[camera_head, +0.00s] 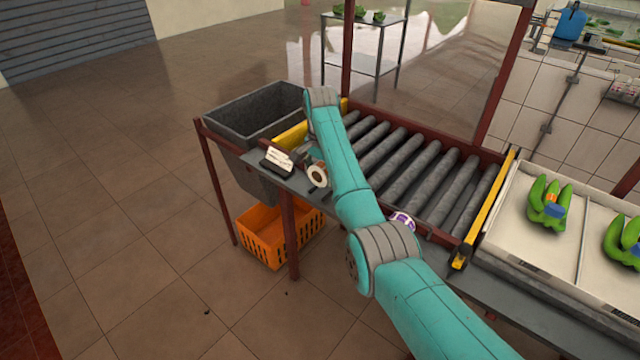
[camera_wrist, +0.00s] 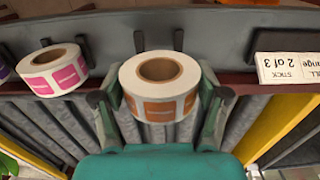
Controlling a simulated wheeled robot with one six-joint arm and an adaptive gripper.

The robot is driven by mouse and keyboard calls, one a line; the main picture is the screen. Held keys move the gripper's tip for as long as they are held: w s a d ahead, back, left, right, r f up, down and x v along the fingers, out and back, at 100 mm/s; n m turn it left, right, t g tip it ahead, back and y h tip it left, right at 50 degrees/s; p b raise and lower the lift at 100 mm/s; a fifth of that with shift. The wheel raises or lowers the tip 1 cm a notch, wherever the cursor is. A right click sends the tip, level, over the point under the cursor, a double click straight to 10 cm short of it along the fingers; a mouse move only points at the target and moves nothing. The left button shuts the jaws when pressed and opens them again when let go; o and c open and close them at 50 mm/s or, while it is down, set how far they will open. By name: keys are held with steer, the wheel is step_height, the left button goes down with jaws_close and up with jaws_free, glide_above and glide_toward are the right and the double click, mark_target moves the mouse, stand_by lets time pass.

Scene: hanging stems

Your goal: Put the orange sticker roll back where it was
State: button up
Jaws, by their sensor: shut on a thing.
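The orange sticker roll (camera_wrist: 160,105), a white roll with orange labels and a brown core, sits between the two fingers of my gripper (camera_wrist: 162,96) in the wrist view. The fingers are shut on its sides. In the head view the roll (camera_head: 317,176) shows its pale end beside my arm, at the grey side ledge (camera_head: 345,204). My gripper (camera_head: 308,160) is partly hidden there by the arm. Two dark pegs (camera_wrist: 139,41) stand just beyond the roll in the wrist view. I cannot tell whether the roll touches the ledge.
A pink-labelled roll (camera_wrist: 55,72) stands left of my gripper in the wrist view. A purple roll (camera_head: 403,221) is farther along the ledge. A white card (camera_head: 279,157) reading "2 of 3" stands on the other side. Rollers (camera_head: 410,172), a grey bin (camera_head: 255,112) and an orange crate (camera_head: 262,238) are near.

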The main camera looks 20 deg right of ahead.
mark_target(320, 183)
steer(key=shift+f, duration=1.8)
steer(key=shift+f, duration=0.1)
steer(key=o, duration=1.3)
step_height(320, 183, up, 12)
steer(key=shift+d+r, duration=0.1)
steer(key=shift+r, duration=0.05)
